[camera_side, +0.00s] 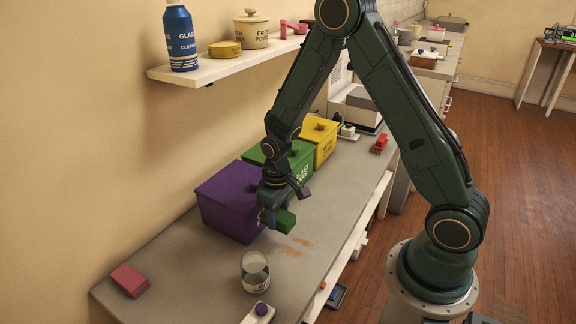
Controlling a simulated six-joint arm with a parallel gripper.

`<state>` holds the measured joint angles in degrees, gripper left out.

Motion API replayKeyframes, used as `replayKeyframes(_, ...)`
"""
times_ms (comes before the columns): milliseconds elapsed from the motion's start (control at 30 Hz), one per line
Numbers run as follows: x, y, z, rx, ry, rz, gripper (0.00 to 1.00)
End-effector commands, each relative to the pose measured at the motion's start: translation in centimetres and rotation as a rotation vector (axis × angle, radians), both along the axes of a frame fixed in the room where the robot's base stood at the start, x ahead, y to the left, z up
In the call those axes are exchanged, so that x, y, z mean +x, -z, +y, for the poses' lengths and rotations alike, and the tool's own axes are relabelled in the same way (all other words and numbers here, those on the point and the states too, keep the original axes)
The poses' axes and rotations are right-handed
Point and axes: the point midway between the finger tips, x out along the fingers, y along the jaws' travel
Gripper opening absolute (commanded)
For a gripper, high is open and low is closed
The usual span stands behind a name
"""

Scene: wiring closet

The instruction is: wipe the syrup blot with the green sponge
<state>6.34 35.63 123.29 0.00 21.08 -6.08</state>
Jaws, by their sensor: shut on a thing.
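The green sponge (284,221) is held in my gripper (272,215), which is shut on it. The sponge is just above or touching the grey counter; I cannot tell which. The syrup blot (296,246) is a set of faint orange-brown smears on the counter, just in front of the sponge and to its lower right. Part of the blot may be hidden behind the sponge.
Purple (229,200), green (300,157) and yellow (320,139) bins line the wall behind my gripper. A glass jar (255,273) stands in front of the blot. A pink block (129,281) lies at left. A shelf (215,69) hangs above. Bare counter lies left of the jar.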

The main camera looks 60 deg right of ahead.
Motion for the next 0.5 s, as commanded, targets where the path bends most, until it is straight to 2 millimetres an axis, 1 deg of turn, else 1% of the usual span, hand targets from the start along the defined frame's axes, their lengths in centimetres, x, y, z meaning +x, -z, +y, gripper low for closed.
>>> replayKeyframes(400,-0.02,0.03,-0.02,0.000,0.000,0.000,0.07)
replayKeyframes(500,-0.35,0.12,-0.30,0.000,0.001,0.001,0.07)
